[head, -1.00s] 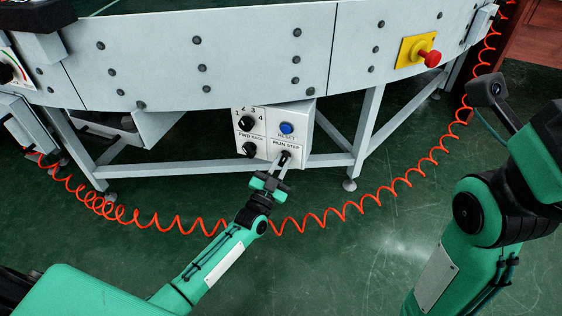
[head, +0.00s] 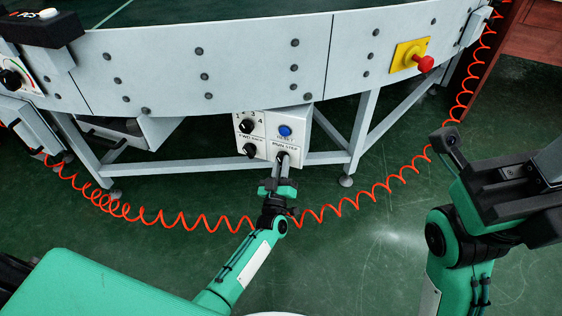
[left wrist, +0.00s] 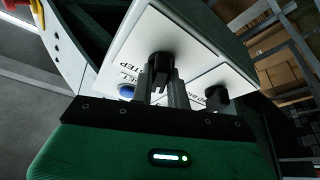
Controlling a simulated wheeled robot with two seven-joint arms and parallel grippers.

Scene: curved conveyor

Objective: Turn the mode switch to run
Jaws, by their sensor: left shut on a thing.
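The mode switch is a black knob (left wrist: 158,66) under the RUN STEP label, on the lower right of a white control box (head: 302,137) below the conveyor. My left gripper (head: 282,158) reaches up to it from below and is shut on the knob. In the left wrist view its two grey fingers (left wrist: 160,88) stand either side of the knob. The fingers cover much of the switch in the head view, so I cannot tell which way it points. My right arm is at the right; its dark hand (head: 510,190) shows but its fingertips do not.
The box also has a blue RESET button (head: 285,131), a numbered dial (head: 246,126) and a FWD knob (head: 250,150). A red emergency button (head: 424,64) is on the conveyor's side. An orange coiled hose (head: 350,200) hangs behind my left arm.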

